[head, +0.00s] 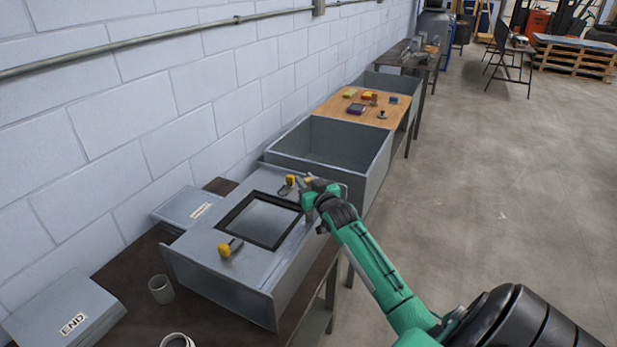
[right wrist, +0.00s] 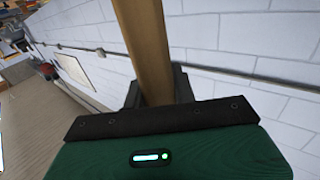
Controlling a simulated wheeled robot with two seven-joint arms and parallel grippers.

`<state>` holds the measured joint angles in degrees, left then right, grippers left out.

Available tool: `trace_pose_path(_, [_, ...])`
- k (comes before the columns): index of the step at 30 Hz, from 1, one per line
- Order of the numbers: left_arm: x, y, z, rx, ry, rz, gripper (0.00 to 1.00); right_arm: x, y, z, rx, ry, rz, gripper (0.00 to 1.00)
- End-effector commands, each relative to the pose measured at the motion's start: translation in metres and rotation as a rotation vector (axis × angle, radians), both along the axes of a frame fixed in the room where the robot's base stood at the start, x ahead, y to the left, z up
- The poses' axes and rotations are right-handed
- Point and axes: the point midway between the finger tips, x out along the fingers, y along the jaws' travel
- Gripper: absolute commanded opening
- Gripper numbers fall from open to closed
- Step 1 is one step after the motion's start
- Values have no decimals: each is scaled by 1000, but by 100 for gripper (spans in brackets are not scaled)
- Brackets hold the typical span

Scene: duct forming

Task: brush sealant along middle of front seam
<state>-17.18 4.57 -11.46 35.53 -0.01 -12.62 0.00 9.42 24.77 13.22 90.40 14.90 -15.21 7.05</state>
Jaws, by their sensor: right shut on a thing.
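A grey sheet-metal duct (head: 200,261) lies on the dark bench with a black rectangular frame (head: 231,214) on its top. My right gripper (head: 310,190) is at the duct's far right corner, beside a yellow-and-black clamp (head: 289,183). In the right wrist view, this gripper (right wrist: 157,92) is shut on a tan wooden handle (right wrist: 144,40), which looks like the brush's. The brush's bristles are out of sight, and I cannot tell whether they touch the duct. The front seam is not clear in either view. My left gripper is not in view.
Another yellow clamp (head: 230,247) sits on the duct's near part. A small grey cup (head: 161,289) and a box marked END (head: 66,309) stand on the bench. A large open grey bin (head: 328,150) is beyond the duct.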

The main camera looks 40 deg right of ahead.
Motion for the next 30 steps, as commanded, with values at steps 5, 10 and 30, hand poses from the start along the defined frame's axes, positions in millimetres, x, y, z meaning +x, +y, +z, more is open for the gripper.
trace_pose_path(5, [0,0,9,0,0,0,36,-5,12,-1,2,1,0,0])
trace_pose_path(10, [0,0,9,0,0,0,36,-6,14,-3,2,3,0,0])
trace_pose_path(30, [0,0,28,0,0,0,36,-16,40,0,4,5,1,0])
